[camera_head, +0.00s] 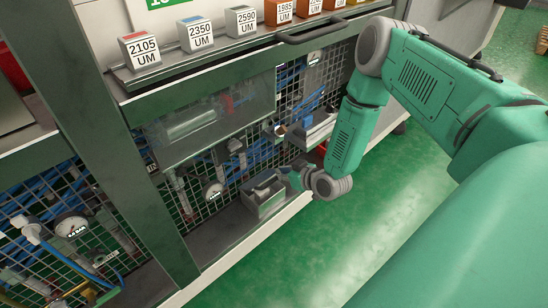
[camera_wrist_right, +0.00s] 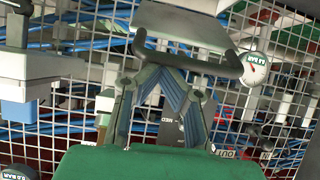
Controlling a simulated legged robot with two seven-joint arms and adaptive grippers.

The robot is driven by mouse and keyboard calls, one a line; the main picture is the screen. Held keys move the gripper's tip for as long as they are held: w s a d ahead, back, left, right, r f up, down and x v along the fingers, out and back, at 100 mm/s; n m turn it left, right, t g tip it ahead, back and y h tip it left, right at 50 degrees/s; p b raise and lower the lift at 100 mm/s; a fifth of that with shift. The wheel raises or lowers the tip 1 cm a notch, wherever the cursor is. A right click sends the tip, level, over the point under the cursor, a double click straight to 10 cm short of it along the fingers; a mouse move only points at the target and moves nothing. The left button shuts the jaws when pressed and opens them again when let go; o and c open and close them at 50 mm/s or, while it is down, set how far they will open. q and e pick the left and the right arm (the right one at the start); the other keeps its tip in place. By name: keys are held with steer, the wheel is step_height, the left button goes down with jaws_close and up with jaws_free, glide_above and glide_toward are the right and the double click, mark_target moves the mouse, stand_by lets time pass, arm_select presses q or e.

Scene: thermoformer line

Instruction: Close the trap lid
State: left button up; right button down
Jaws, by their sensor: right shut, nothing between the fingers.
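A grey metal box (camera_head: 264,200), which looks like the trap, sits on the low ledge of the machine in the head view. Whether its lid is open or shut is not clear at this size. My right gripper (camera_head: 286,176) is at the right end of the box, close to its top. In the right wrist view my right gripper (camera_wrist_right: 168,72) is shut and empty, its fingertips close to a grey panel (camera_wrist_right: 185,20) with a curved bar handle (camera_wrist_right: 190,62). Contact cannot be told. My left gripper is out of view.
Wire mesh (camera_head: 240,158) with hoses and a pressure gauge (camera_head: 213,189) stands behind the box. A clear cover (camera_head: 190,122) and a dark handle (camera_head: 315,32) are above. A green post (camera_head: 125,160) is at left. The green floor (camera_head: 300,250) in front is open.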

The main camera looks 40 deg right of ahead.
steer(key=s+f+b, duration=0.1)
steer(key=s+f, duration=0.2)
steer(key=f, duration=0.2)
steer(key=shift+s+d+f, duration=0.15)
steer(key=shift+s+f, duration=0.05)
steer(key=shift+s, duration=0.15)
steer(key=shift+f, duration=0.1)
stand_by(0.8)
